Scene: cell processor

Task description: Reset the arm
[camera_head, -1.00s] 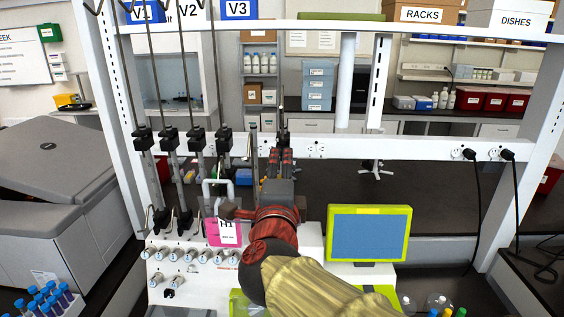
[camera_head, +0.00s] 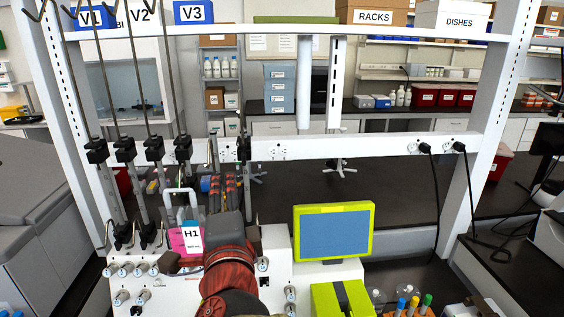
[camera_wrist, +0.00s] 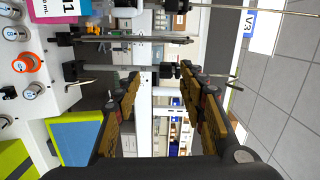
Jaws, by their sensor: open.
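My gripper (camera_head: 225,183) is in front of the cell processor, pointing away toward the white crossbar. In the wrist view my gripper (camera_wrist: 160,95) has its two fingers spread apart with nothing between them. The processor (camera_head: 275,243) has a white panel with knobs and a green-framed screen (camera_head: 333,232) to the right of my gripper. The bag also shows at the wrist view's top left (camera_wrist: 55,8). My arm hides part of the panel.
Several thin vertical rods with black clamps (camera_head: 125,150) stand to the left. The white frame's crossbar (camera_head: 370,146) runs behind my gripper. Capped tubes (camera_head: 413,304) stand at the lower right. The dark counter (camera_head: 400,205) behind the screen is mostly bare.

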